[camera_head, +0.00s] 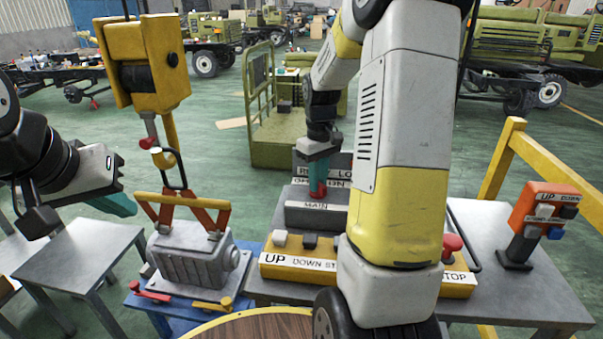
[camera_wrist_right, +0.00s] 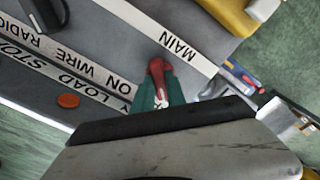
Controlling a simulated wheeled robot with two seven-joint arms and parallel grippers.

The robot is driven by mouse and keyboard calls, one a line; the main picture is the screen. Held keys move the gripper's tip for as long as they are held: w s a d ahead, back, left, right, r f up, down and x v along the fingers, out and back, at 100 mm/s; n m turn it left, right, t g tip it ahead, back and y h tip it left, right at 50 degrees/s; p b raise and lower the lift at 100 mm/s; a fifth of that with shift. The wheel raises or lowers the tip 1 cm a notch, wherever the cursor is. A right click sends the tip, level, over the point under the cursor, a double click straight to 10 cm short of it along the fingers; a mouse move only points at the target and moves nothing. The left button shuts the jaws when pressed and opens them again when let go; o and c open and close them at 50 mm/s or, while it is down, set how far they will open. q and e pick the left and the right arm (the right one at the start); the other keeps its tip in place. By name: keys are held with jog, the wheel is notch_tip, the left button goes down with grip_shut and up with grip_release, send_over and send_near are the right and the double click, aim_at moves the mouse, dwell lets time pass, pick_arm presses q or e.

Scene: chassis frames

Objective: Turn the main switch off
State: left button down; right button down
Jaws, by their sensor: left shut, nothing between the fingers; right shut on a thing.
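The main switch is a red lever beside a white MAIN label (camera_head: 315,205) on a grey panel box (camera_head: 300,216). In the right wrist view the red lever (camera_wrist_right: 157,70) sticks out between the teal fingertips, near the MAIN label (camera_wrist_right: 178,45). My right gripper (camera_head: 318,172) points down at the box and is shut on the lever; it also shows in the right wrist view (camera_wrist_right: 158,98). The fingers hide part of the lever. My left gripper (camera_head: 118,204) is shut and empty at the left, well apart from the panel.
A yellow pendant box (camera_head: 290,262) with UP and DOWN buttons stands in front, partly hidden by my right arm. A hoist hook (camera_head: 165,158) holds a grey engine block (camera_head: 190,262) at the left. An orange control box (camera_head: 540,215) stands at the right of the table (camera_head: 545,290).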

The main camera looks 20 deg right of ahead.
jog(key=c, duration=1.4)
grip_release()
jog(key=shift+o, duration=0.2)
jog(key=shift+r, duration=0.15)
notch_tip(320, 180, up, 7)
jog(key=shift+r, duration=0.3)
